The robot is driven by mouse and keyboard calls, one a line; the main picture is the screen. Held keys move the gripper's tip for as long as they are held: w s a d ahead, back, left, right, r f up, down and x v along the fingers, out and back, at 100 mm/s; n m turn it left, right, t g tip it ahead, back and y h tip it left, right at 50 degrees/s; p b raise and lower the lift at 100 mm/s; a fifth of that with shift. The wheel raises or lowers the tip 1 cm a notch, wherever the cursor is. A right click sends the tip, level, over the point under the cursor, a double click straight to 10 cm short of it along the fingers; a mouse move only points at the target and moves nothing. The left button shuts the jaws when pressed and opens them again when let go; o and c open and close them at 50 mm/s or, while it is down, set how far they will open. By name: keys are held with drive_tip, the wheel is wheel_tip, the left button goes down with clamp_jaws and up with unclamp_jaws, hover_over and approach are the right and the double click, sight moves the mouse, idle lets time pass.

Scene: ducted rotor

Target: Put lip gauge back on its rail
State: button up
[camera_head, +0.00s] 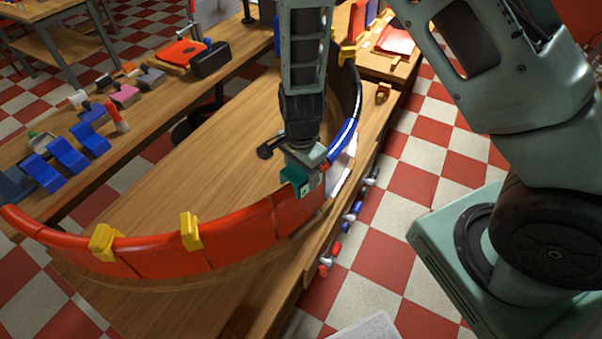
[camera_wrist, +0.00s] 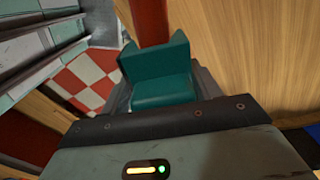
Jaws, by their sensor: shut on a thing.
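The lip gauge appears to be the teal notched block (camera_head: 298,180) at my gripper (camera_head: 308,165), and it fills the middle of the wrist view (camera_wrist: 162,78). My gripper is shut on it, pointing down at the curved rim. The red rim section (camera_head: 235,235) runs left from the block, and a blue section (camera_head: 343,138) curves away behind it. In the wrist view a red strip (camera_wrist: 150,18) meets the block's far side. I cannot tell whether the block is seated on the rim or just above it. My fingers are mostly hidden.
Yellow clips (camera_head: 190,231) straddle the rim at the left, with another (camera_head: 347,54) at the back. The wooden table top (camera_head: 190,185) inside the curve is mostly clear, except a dark clamp-like piece (camera_head: 268,149). Several blue blocks (camera_head: 68,153) stand on the left bench.

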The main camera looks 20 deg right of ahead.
wheel_tip(320, 180, up, 9)
drive_tip(key=shift+a+f, duration=0.1)
drive_tip(key=shift+f, duration=0.05)
drive_tip(key=shift+r+p, duration=2.4)
drive_tip(key=shift+r, duration=0.3)
